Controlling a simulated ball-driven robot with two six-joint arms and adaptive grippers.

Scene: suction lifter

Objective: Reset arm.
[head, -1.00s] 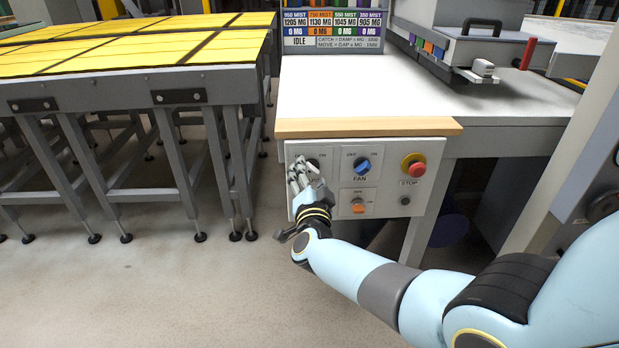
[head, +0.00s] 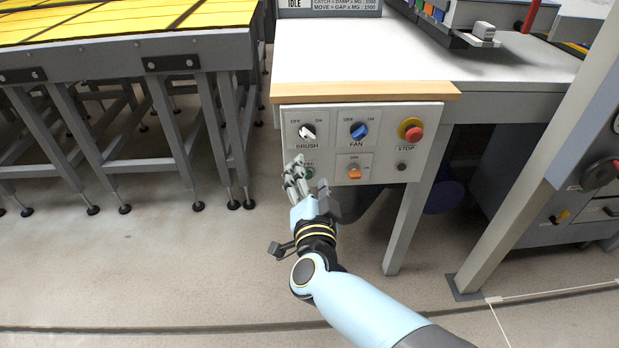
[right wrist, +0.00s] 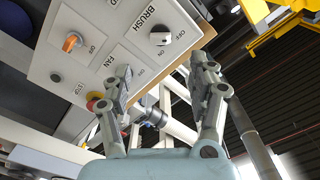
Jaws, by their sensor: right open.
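My right gripper (head: 308,182) is in front of the lower left part of the control panel (head: 427,130), a little below the BRUSH knob. Its jaws are open with nothing between them, as the right wrist view also shows (right wrist: 165,82). My right arm reaches in from the bottom right. The white BRUSH knob (head: 307,132) and the blue FAN knob (head: 358,131) are on the panel's top row. My left gripper is out of view.
A red stop button (head: 413,132) and an orange switch (head: 354,173) are on the panel's right and lower parts. A wooden edge (head: 365,92) runs above the panel. A grey-legged table with yellow slats (head: 120,18) stands at left.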

